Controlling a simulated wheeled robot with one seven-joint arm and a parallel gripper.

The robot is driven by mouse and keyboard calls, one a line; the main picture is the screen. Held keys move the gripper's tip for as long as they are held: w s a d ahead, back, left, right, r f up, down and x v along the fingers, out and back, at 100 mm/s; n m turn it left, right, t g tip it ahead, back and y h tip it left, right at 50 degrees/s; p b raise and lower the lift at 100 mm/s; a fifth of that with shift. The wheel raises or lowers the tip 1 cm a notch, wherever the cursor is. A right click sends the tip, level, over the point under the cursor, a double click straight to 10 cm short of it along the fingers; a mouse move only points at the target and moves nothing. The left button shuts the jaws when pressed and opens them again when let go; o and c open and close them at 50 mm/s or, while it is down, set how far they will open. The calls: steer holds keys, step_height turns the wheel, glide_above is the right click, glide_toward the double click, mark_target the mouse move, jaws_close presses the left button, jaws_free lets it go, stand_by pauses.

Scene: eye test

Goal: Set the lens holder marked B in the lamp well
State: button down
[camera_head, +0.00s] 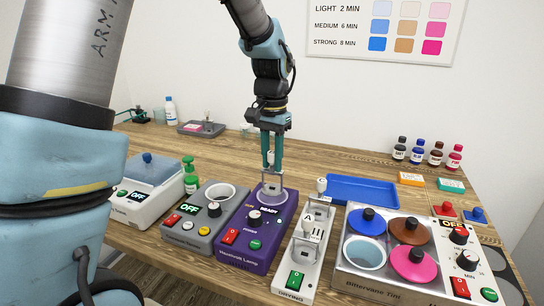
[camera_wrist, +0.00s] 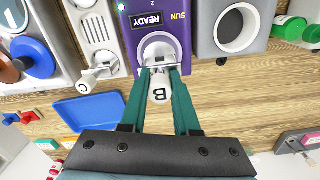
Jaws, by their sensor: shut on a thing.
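The lens holder marked B (camera_wrist: 160,88) has a white knob with a black letter B. My gripper (camera_head: 271,165) is shut on it; in the wrist view the teal fingertips (camera_wrist: 160,71) close on its stem just under the knob. The purple lamp (camera_head: 268,232) shows READY on its display (camera_wrist: 147,20). The holder is upright at the lamp's round, pale-rimmed well (camera_wrist: 158,38), over or in it. The fingers and knob hide part of the holder's lower end, so I cannot tell whether it rests on the well floor.
Right of the lamp, a white drying rack (camera_head: 294,282) carries holders marked A (camera_head: 308,219) and C (camera_wrist: 83,87). A grey warmer-like unit (camera_head: 205,238) with a round opening stands left. A blue tray (camera_head: 365,189) lies behind right, near a unit with coloured lids (camera_head: 350,281).

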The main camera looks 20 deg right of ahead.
mark_target(272, 173)
steer(key=shift+f+b, duration=1.55)
steer(key=shift+f, duration=1.6)
steer(key=shift+f, duration=0.25)
steer(key=shift+c, duration=1.2)
jaws_free()
steer(key=shift+r+p, duration=2.5)
steer(key=shift+r, duration=0.55)
